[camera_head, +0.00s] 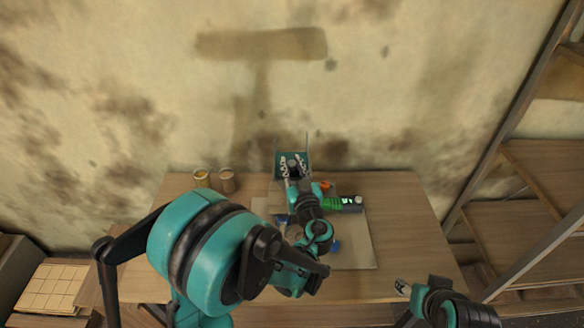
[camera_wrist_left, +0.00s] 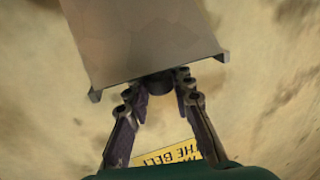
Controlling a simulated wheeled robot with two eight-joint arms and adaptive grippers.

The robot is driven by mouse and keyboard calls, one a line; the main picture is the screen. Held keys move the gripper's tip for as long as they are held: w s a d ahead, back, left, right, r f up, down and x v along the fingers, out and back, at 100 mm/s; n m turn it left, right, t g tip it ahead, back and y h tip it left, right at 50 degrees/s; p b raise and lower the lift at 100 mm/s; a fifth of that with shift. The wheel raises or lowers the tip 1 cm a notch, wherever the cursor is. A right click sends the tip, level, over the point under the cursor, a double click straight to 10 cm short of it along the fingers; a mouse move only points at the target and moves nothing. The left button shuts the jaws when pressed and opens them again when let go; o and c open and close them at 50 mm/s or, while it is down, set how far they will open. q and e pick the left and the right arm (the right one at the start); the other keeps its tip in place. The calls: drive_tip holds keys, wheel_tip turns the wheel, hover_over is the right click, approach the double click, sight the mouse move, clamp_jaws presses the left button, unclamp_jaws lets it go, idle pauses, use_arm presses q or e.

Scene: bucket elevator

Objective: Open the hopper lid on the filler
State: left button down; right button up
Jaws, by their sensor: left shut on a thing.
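The teal-framed machine (camera_head: 281,160) stands at the back middle of the table, partly covered by my left arm. My left gripper (camera_head: 293,170) is over it. In the left wrist view, my left gripper (camera_wrist_left: 160,90) is shut on a dark knob (camera_wrist_left: 156,84) at the edge of a flat grey-brown plate, which looks like the hopper lid (camera_wrist_left: 140,38). I cannot tell how far the lid is tilted. My right gripper (camera_head: 402,287) is low at the right, by the table's front; its jaw state is unclear.
A green item (camera_head: 336,204) lies right of my left gripper. A yellow label (camera_wrist_left: 165,155) shows beneath the fingers. A shelf rack (camera_head: 530,165) stands at the right.

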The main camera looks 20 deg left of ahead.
sight(294, 162)
use_arm(q)
drive_tip(key=x, duration=0.3)
drive_tip(key=shift+w+d, duration=0.2)
drive_tip(key=shift+w, duration=0.35)
drive_tip(key=c, duration=1.3)
unclamp_jaws()
drive_tip(key=v, duration=1.2)
